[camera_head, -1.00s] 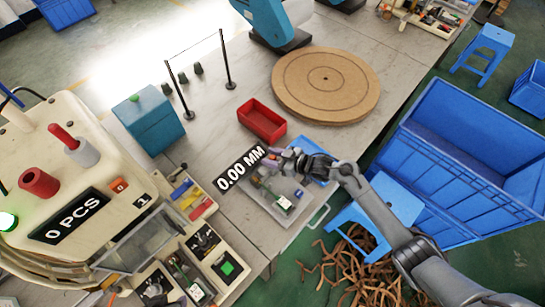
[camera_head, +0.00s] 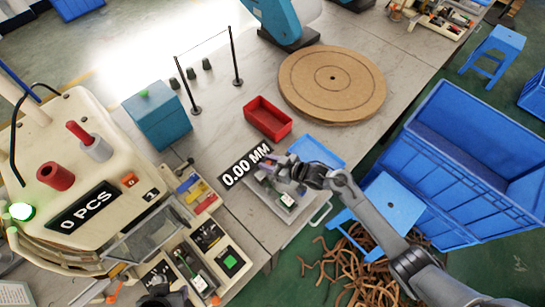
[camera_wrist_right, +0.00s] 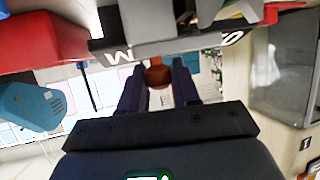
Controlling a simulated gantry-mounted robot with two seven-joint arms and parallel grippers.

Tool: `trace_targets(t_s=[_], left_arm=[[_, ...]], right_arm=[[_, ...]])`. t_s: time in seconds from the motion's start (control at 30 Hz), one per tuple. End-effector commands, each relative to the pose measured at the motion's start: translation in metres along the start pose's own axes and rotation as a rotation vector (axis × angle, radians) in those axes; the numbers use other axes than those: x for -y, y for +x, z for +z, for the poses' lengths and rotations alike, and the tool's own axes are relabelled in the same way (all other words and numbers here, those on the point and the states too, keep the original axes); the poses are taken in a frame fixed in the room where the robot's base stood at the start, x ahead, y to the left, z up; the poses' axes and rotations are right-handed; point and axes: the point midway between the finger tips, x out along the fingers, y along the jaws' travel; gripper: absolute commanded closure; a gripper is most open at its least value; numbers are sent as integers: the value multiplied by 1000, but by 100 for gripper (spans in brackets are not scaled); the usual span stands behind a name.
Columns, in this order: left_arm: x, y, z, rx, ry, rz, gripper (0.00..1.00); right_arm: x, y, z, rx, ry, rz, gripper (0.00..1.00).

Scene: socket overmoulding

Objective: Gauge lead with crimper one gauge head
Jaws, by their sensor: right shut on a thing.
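My right gripper (camera_head: 282,166) is over the grey tray beside the "0.00 MM" gauge display (camera_head: 246,166). In the right wrist view its two dark purple fingers (camera_wrist_right: 158,84) stand on either side of a small reddish-brown piece (camera_wrist_right: 158,73). I cannot tell whether this piece is the lead or part of the gauge. The gauge display also shows partly behind the fingers in the right wrist view (camera_wrist_right: 118,52). The gauge head cannot be made out; the gripper and display cover that area. My left gripper is not clearly visible.
A red bin (camera_head: 268,119) stands behind the display, near a round wooden disc (camera_head: 333,84). The cream machine with a "0 PCS" display (camera_head: 81,208) is at left. Bare bench lies left of the red bin.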

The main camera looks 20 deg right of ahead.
Motion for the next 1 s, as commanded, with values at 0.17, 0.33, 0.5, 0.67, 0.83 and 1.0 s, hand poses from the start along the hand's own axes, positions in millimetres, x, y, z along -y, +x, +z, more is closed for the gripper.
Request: trace_targets(t_s=[0.17, 0.33, 0.5, 0.67, 0.83, 1.0], left_arm=[[-2, 0, 0, 0, -7, 6, 57], [-2, 1, 0, 0, -7, 6, 57], [-1, 1, 0, 1, -4, 4, 57], [0, -1, 0, 2, 0, 1, 57], [1, -5, -1, 3, 6, -4, 57], [2, -8, -2, 3, 7, -5, 57]], right_arm=[[4, 1, -2, -6, -2, -9, 58], [2, 1, -2, -5, -2, -6, 48], [1, 0, -1, -4, -1, -4, 48], [0, -8, -1, -3, -2, -3, 48], [2, -32, -1, -1, -3, -5, 48], [2, -62, -1, -2, -3, -4, 48]])
